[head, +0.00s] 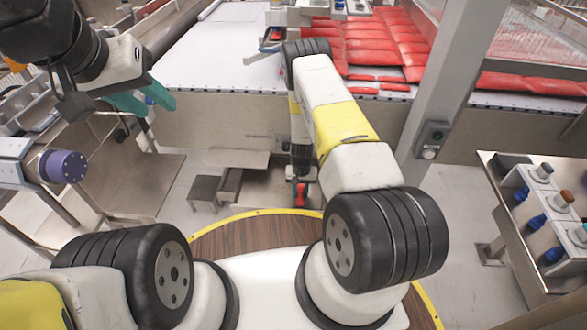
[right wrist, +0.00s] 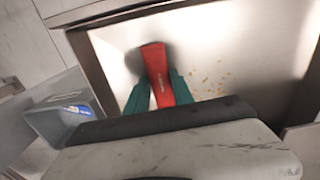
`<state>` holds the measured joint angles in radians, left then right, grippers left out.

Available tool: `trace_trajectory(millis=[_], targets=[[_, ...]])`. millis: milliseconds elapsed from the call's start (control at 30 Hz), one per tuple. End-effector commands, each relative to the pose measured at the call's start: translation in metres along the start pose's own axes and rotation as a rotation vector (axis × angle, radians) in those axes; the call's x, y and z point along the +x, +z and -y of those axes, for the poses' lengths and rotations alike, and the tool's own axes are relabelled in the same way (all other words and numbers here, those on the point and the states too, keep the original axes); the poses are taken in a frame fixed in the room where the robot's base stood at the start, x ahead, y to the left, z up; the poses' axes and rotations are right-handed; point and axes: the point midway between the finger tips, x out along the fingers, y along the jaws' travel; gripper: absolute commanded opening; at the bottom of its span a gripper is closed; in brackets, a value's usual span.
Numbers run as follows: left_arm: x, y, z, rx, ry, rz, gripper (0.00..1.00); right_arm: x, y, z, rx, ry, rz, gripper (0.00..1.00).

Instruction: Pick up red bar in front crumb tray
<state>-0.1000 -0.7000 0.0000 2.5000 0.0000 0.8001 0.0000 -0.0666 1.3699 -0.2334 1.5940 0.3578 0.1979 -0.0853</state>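The red bar (right wrist: 155,62) shows in the right wrist view, over the light metal crumb tray (right wrist: 115,55). The teal fingers of my right gripper (right wrist: 160,88) press along both sides of the bar, with no clear gap. In the head view the right gripper reaches down below the conveyor edge, and a bit of red bar (head: 300,193) shows at its lower end. I cannot tell whether the bar touches the tray floor. My left gripper (head: 145,102) is at the upper left of the head view, its teal fingers apart and empty.
Yellowish crumbs (right wrist: 208,84) lie in the tray right of the bar. A grey box-like part (right wrist: 65,110) is at the left there. A metal post (head: 445,75) and a control panel (head: 510,235) stand at the right.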

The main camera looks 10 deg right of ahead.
Motion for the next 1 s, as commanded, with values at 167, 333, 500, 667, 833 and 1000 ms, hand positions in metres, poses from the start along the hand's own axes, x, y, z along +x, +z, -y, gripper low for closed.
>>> trace_trajectory(millis=[167,333,500,667,833,1000], targets=[[0.000,0.000,0.000,0.000,0.000,0.000,0.36,0.000,0.000,0.000,0.000,0.000,0.000,0.00],[0.000,0.000,0.000,0.000,0.000,0.000,0.36,-0.001,0.000,0.000,0.000,0.000,0.000,0.00],[0.000,0.000,0.000,0.000,0.000,0.000,0.36,-0.018,-0.001,0.001,-0.002,0.000,-0.002,0.00],[0.000,0.000,0.000,0.000,0.000,0.000,0.36,-0.051,-0.001,0.000,0.000,-0.001,-0.003,0.00],[0.000,0.000,0.000,0.000,0.000,0.000,0.36,-0.082,-0.001,0.001,-0.001,-0.001,-0.003,0.00],[0.000,0.000,0.000,0.000,0.000,0.000,0.36,-0.098,0.000,0.000,-0.001,0.000,0.000,0.00]])
